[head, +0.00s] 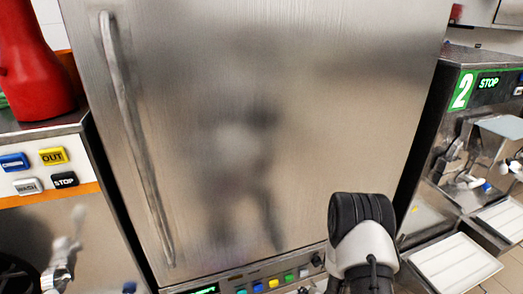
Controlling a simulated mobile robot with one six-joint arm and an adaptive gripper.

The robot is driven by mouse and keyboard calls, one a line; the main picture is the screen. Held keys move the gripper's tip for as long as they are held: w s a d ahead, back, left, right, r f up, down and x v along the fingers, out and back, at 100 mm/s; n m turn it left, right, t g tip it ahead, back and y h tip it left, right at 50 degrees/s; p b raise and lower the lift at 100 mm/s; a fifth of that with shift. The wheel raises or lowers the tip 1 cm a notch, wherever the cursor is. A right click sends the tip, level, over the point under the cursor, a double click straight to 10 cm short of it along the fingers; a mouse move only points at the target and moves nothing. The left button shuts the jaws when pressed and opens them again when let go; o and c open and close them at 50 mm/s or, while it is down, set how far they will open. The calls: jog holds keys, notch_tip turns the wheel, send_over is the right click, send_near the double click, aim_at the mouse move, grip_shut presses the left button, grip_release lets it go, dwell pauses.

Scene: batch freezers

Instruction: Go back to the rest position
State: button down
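One part of my arm shows at the bottom right of the head view, a white link with a black ribbed cap, in front of the lower right of a steel door. My gripper cannot be made out in this view, so its fingers and anything in them are hidden from me. The large brushed-steel door (270,110) fills the middle of the view and looks shut. Its long vertical handle (135,140) runs down the left side.
A row of small coloured buttons (272,284) lies below the door. At left, a machine with an OUT button (53,156) carries a red container (35,70). At right stands a machine marked 2 (463,90), with a white tray (455,264) low beside it.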

notch_tip(320, 180, up, 27)
jog(key=s+m+g+h, duration=0.1)
jog(key=s+m+g, duration=0.1)
jog(key=m, duration=0.4)
jog(key=s+r+m, duration=0.2)
jog(key=s+r, duration=0.3)
jog(key=s, duration=0.3)
jog(key=s+a+r+m+g, duration=0.1)
jog(key=s+r+m, duration=0.1)
jog(key=s+r, duration=0.3)
jog(key=s+r+m+g, duration=0.1)
jog(key=s+r+m, duration=0.2)
jog(key=s, duration=0.9)
notch_tip(320, 180, up, 2)
jog(key=shift+s+a, duration=0.2)
jog(key=shift+a, duration=0.15)
dwell(3.3)
